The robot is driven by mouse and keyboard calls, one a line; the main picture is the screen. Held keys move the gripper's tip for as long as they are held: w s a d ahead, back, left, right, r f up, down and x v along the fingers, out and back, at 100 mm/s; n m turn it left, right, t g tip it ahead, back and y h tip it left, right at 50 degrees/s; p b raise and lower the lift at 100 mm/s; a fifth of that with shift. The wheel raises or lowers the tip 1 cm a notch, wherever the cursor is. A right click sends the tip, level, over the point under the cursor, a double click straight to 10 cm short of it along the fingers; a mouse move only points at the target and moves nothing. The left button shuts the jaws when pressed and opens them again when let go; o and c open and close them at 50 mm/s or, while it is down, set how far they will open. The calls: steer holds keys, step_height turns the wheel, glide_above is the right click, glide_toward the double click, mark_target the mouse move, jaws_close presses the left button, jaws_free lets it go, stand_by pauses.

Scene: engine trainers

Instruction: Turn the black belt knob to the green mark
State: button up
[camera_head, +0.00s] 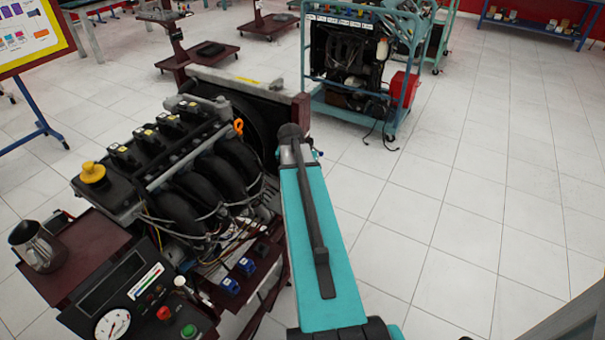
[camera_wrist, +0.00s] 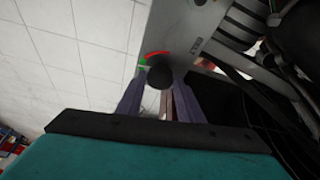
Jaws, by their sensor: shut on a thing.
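In the wrist view the black belt knob (camera_wrist: 160,76) sits between the tips of my gripper (camera_wrist: 159,84), on the edge of a grey panel. My gripper is shut on the knob, with one finger on each side. A red arc (camera_wrist: 158,53) curves just beyond the knob. A small green mark (camera_wrist: 142,59) shows at the left end of this arc. I cannot tell which way the knob points. In the head view my arm hides the knob and the gripper tips.
The engine trainer (camera_head: 200,170) stands left of my arm, with hoses and wires close by. A control panel with a gauge (camera_head: 112,325) and a metal jug (camera_head: 36,246) are at lower left. Another blue-framed trainer (camera_head: 350,60) stands behind. The tiled floor at right is free.

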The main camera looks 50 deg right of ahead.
steer(key=shift+m, duration=0.3)
steer(key=o, duration=1.1)
steer(key=shift+c, duration=0.2)
steer(key=shift+r, duration=0.1)
steer(key=b+v, duration=0.1)
steer(key=v, duration=1.2)
steer(key=shift+a+r, duration=0.2)
steer(key=shift+r, duration=0.05)
steer(key=shift+w, duration=0.1)
